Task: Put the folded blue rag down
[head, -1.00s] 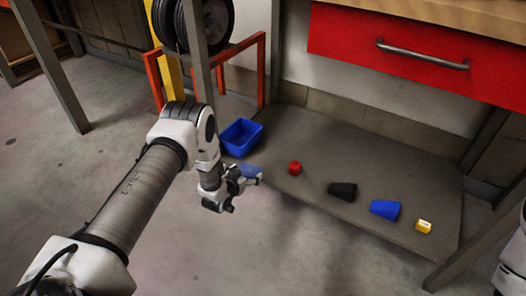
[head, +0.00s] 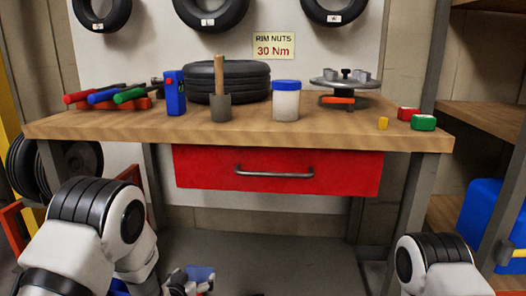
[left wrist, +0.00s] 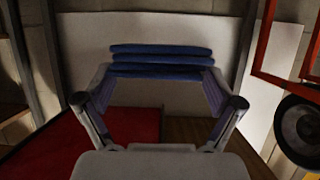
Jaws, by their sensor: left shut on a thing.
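The folded blue rag (left wrist: 160,60) shows in the left wrist view as a stack of blue layers between the fingertips of my left gripper (left wrist: 161,72). The gripper is shut on it. In the head view the rag (head: 201,273) is a small blue patch at the bottom edge, held by my left gripper (head: 190,284), in front of the bench and below its drawer. Most of the gripper is cut off there. My right arm shows at the lower right of the head view, but its gripper is out of the picture.
A red drawer (head: 340,172) hangs below, shut. A blue case (head: 486,215) stands at right.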

